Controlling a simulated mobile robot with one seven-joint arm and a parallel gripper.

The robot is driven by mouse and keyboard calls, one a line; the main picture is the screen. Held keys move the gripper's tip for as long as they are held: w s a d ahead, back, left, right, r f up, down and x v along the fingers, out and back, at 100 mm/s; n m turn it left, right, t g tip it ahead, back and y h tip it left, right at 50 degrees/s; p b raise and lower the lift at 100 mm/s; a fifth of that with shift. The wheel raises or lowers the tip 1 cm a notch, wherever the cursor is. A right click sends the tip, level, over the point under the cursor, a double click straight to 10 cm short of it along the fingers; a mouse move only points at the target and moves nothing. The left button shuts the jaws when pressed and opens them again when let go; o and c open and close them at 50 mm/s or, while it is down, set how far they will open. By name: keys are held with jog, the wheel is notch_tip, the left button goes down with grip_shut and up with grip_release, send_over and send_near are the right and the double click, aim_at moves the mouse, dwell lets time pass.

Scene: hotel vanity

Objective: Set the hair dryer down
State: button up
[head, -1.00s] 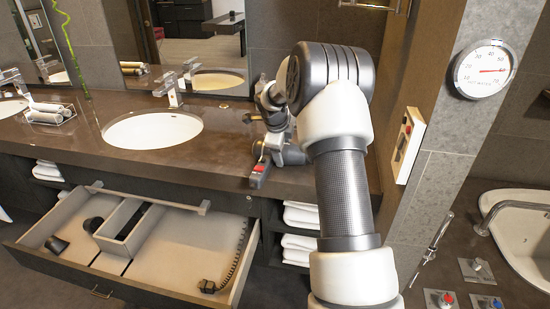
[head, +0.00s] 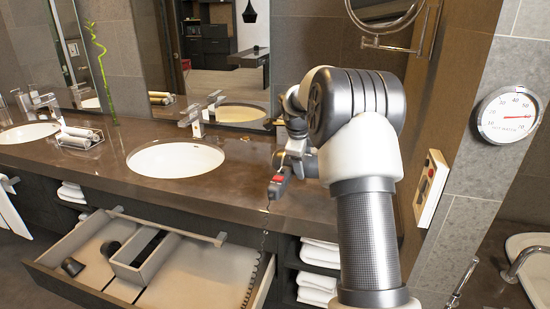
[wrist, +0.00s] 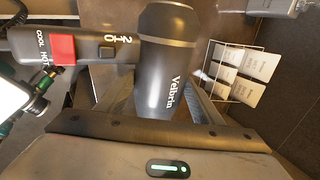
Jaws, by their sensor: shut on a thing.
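The hair dryer is dark grey with a red switch on its handle (head: 278,184). In the wrist view its barrel (wrist: 166,75), lettered "Velbrin", lies between the fingers of my gripper (wrist: 165,100), and its handle reaches to the left. My gripper (head: 300,160) is shut on it. In the head view the dryer is held over the front part of the dark counter (head: 225,200), right of the sink, with its handle toward the front. Its barrel is mostly hidden by my gripper and arm. A thin dark cord (head: 263,240) hangs from the handle into the open drawer.
The open drawer (head: 165,226) below the counter has dividers and dark items in its left part. The sink (head: 175,158) is left of the dryer. Folded white towels (head: 320,252) fill a shelf below.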

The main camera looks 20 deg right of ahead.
jog(key=shift+r, duration=0.4)
jog(key=shift+s, duration=0.1)
jog(key=s+a+n+g+y+p, duration=0.2)
jog(key=s+a+n+y+p, duration=0.2)
jog(key=s+a+n, duration=0.6)
jog(key=s+a+f+n+g+y+p, duration=0.1)
jog(key=s+a+n+g+y+p, duration=0.1)
jog(key=s+a+n+y+p, duration=0.2)
jog(key=s+a+n+p, duration=0.3)
jog(key=s+a+n, duration=0.3)
jog(key=s+n, duration=0.3)
jog(key=shift+s+f+n+y+p, duration=0.2)
jog(key=shift+s+n+y+p, duration=0.15)
jog(key=shift+n, duration=1.05)
